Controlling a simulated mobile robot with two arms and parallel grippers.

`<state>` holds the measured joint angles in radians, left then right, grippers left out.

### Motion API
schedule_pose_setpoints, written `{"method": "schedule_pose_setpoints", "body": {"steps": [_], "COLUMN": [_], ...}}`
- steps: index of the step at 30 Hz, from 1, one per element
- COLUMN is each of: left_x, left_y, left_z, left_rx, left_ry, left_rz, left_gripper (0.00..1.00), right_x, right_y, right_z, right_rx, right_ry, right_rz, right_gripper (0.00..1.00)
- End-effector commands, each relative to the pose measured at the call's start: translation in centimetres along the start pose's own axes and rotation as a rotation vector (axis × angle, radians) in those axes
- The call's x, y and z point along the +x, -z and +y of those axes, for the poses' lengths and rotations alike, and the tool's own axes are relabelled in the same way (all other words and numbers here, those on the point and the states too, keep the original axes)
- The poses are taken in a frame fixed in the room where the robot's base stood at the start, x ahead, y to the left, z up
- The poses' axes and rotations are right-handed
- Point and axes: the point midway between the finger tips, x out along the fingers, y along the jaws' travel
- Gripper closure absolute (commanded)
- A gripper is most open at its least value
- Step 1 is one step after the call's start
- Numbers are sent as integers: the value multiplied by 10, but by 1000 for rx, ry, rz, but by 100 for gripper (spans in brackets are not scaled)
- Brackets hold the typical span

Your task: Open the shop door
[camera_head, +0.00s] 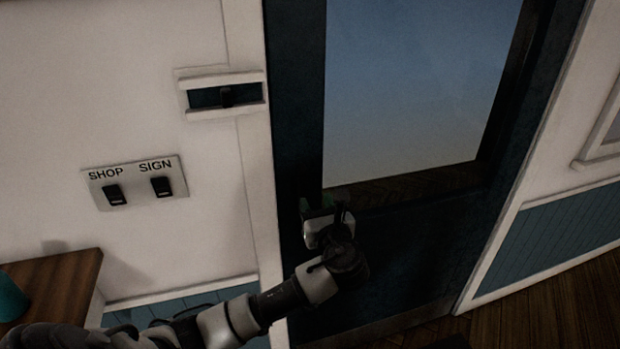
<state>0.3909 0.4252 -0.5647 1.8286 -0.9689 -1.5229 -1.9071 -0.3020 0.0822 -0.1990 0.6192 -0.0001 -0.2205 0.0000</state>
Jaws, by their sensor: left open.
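The shop door (410,245) is dark blue with a large glass pane (415,90) in its upper part. It appears closed in its white frame (255,170). My left arm reaches in from the bottom left. My left gripper (325,205) is open at the door's left side, near the lower left corner of the glass. A small greenish part shows beside the gripper; I cannot tell whether it belongs to a handle. The gripper and the dark surface hide any handle there. My right gripper is not in view.
A switch plate (137,170) marked SHOP and SIGN is on the white wall at left. A wooden counter (62,280) with a teal object (10,298) stands at lower left. Wooden floor (535,300) shows at lower right.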

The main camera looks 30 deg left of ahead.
Motion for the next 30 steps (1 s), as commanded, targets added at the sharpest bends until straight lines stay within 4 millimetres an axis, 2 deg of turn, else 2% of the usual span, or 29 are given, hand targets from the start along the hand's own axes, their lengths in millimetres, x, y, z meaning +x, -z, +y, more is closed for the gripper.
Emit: {"method": "schedule_pose_setpoints", "body": {"steps": [15, 21, 29, 30], "left_x": [88, 102, 103, 103], "left_y": [1, 2, 3, 3], "left_z": [0, 0, 0, 0], "left_rx": [1, 0, -1, -1], "left_ry": [-1, 1, 2, 2], "left_rz": [4, 6, 6, 6], "left_gripper": [55, 55, 55, 58], "right_x": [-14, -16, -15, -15], "right_y": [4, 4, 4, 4], "right_z": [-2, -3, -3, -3], "right_rx": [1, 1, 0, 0], "right_ry": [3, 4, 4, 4], "right_rz": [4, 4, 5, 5], "right_gripper": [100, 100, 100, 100]}}
